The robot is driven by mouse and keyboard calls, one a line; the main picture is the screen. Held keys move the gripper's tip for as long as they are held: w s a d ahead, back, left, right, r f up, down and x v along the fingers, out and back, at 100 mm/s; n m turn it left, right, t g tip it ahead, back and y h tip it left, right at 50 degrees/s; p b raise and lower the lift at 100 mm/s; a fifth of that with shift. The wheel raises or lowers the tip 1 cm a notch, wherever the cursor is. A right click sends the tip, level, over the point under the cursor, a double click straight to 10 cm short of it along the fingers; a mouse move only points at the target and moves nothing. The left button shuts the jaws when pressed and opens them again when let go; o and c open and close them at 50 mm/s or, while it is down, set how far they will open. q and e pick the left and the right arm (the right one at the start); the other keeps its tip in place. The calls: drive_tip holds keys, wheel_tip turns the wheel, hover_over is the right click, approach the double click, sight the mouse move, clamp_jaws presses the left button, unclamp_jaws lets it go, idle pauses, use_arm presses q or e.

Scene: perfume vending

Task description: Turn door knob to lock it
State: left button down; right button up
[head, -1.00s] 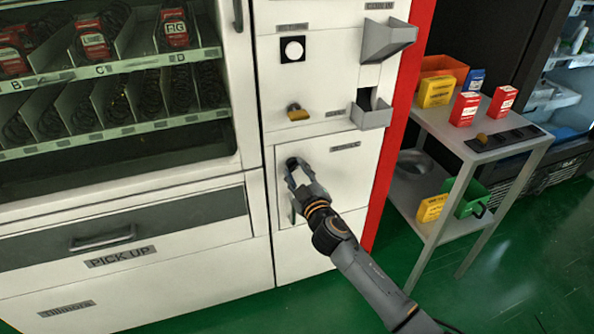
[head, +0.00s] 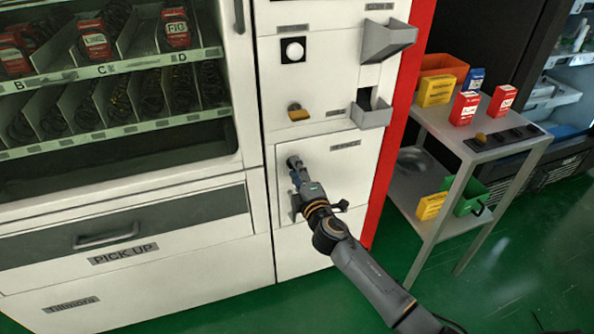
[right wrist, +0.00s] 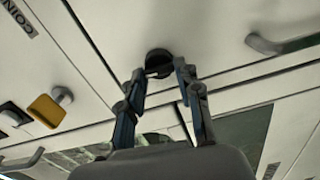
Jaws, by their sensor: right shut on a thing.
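The small white door panel (head: 355,180) is on the vending machine's lower right, flush with the front. Its dark round knob (head: 292,161) is near the panel's upper left corner. The knob also shows in the right wrist view (right wrist: 158,62), with a fingertip on each side. My right gripper (head: 295,172) is shut on the knob, reaching up from the lower right. The fingers partly hide the knob in the head view. My left gripper is not in view.
A yellow-handled knob (head: 298,113) sits above the panel. Grey trays (head: 371,115) jut out at its upper right. A pick-up drawer handle (head: 105,238) is at left. A metal cart (head: 495,150) with boxes stands at right. Green floor (head: 500,270) is clear in front.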

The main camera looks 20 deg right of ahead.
drive_tip(key=shift+n, duration=0.4)
drive_tip(key=o, duration=1.2)
drive_tip(key=shift+a, duration=0.1)
drive_tip(key=shift+c, duration=0.2)
drive_tip(key=s, duration=1.2)
drive_tip(key=shift+d, duration=0.25)
